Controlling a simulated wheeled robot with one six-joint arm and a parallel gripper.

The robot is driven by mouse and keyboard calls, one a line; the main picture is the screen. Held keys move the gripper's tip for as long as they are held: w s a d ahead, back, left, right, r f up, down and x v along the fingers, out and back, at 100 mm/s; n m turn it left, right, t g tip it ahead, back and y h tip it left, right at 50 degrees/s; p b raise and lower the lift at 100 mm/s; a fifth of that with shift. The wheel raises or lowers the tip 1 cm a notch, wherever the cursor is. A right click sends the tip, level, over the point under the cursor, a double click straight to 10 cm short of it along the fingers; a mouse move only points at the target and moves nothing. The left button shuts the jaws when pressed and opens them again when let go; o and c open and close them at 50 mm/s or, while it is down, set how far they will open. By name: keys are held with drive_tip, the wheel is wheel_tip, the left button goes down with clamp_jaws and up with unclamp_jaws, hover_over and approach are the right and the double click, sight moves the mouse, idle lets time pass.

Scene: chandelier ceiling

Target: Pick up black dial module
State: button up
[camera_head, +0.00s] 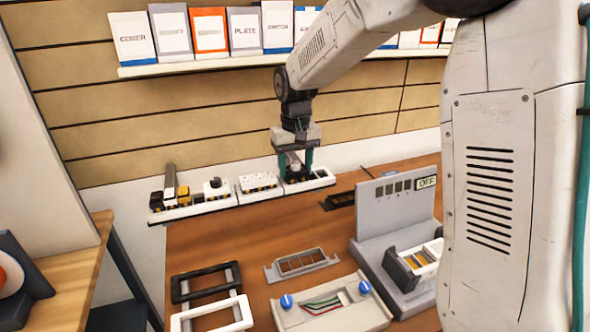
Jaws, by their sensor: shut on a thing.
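My gripper (294,167) points down over the right part of the white parts tray (240,201) at the back of the table. Its jaws are shut on a dark piece, the black dial module (295,177), at tray level. The fingers hide most of the piece, so its dial face cannot be made out. I cannot tell whether it still touches the tray.
White modules (259,182) and yellow-black parts (183,195) sit left in the tray. Black (207,283) and white frames (212,315), a grey bracket (301,263), a knobbed fixture (331,306) and a grey test stand (395,220) occupy the table. A shelf of boxes (213,64) is behind.

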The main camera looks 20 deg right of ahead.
drive_tip(key=r, duration=0.3)
drive_tip(key=shift+s+d+r, duration=0.15)
drive_tip(key=shift+s+r, duration=0.1)
drive_tip(key=s+d, duration=0.3)
drive_tip(key=s, duration=0.4)
drive_tip(key=s+d+r, duration=0.1)
drive_tip(key=s+d, duration=0.3)
drive_tip(key=s, duration=0.2)
drive_tip(key=shift+s+r, duration=0.15)
drive_tip(key=shift+s, duration=0.25)
drive_tip(key=shift+w, duration=0.15)
